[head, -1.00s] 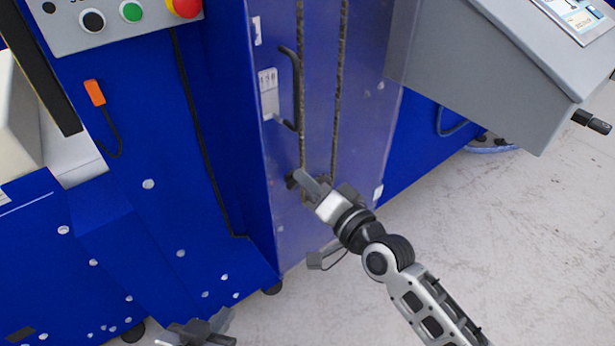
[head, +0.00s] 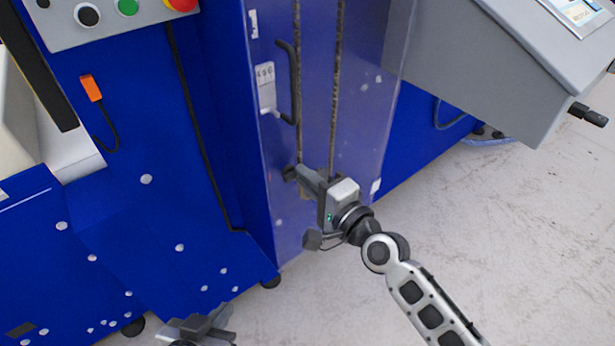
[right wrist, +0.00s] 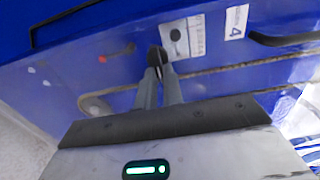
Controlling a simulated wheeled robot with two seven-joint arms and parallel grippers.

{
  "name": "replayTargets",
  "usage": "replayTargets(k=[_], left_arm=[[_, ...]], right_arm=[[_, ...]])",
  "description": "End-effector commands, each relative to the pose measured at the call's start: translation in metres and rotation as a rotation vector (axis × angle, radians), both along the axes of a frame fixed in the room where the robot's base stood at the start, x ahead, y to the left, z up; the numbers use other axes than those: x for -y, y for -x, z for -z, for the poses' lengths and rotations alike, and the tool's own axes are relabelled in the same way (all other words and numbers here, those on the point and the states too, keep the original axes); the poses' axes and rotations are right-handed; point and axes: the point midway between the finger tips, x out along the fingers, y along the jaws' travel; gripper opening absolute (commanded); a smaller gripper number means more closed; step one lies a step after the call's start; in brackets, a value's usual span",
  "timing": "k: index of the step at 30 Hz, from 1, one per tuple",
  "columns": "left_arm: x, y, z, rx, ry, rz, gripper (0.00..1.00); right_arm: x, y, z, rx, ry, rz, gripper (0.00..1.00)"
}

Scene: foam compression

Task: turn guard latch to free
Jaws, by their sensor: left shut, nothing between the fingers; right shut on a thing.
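The guard latch is a small dark knob (head: 289,173) low on the left edge of the clear guard door (head: 360,110). In the right wrist view the dark latch (right wrist: 154,56) stands between my fingertips, beside a pale plate with a dark round mark (right wrist: 178,36). A red dot (right wrist: 102,59) is on the blue panel to its left. My right gripper (head: 299,173) is shut on the latch; its fingers partly hide it. It also shows in the right wrist view (right wrist: 158,72). My left gripper (head: 205,326) is shut and empty at the bottom edge, well away from the latch.
A dark door handle (head: 293,82) is above the latch. A grey control box (head: 500,65) juts out at the upper right. A button panel (head: 110,18) is at the upper left. The floor (head: 520,240) at right is clear.

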Motion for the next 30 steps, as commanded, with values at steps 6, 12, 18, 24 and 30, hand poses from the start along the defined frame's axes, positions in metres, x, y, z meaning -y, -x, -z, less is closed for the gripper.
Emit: replayTargets(k=[6, 12, 18, 24, 30], left_arm=[[0.0, 0.0, -0.001, 0.003, 0.001, 0.0, 0.0], [0.0, 0.0, -0.002, 0.004, 0.001, 0.0, 0.0], [0.0, 0.0, -0.002, 0.004, 0.001, 0.0, 0.0], [0.0, 0.0, -0.002, 0.004, 0.001, 0.0, 0.0], [0.0, 0.0, -0.001, 0.003, 0.001, 0.0, 0.0]], right_arm=[[0.0, 0.0, 0.0, -0.009, -0.011, 0.0, 0.0], [0.0, 0.0, 0.0, -0.009, -0.011, 0.0, 0.0], [0.0, 0.0, 0.0, -0.008, -0.011, 0.0, 0.31], [0.0, 0.0, 0.0, -0.006, -0.009, 0.0, 0.31], [0.011, 0.015, 0.002, -0.008, -0.008, 0.0, 0.31]])
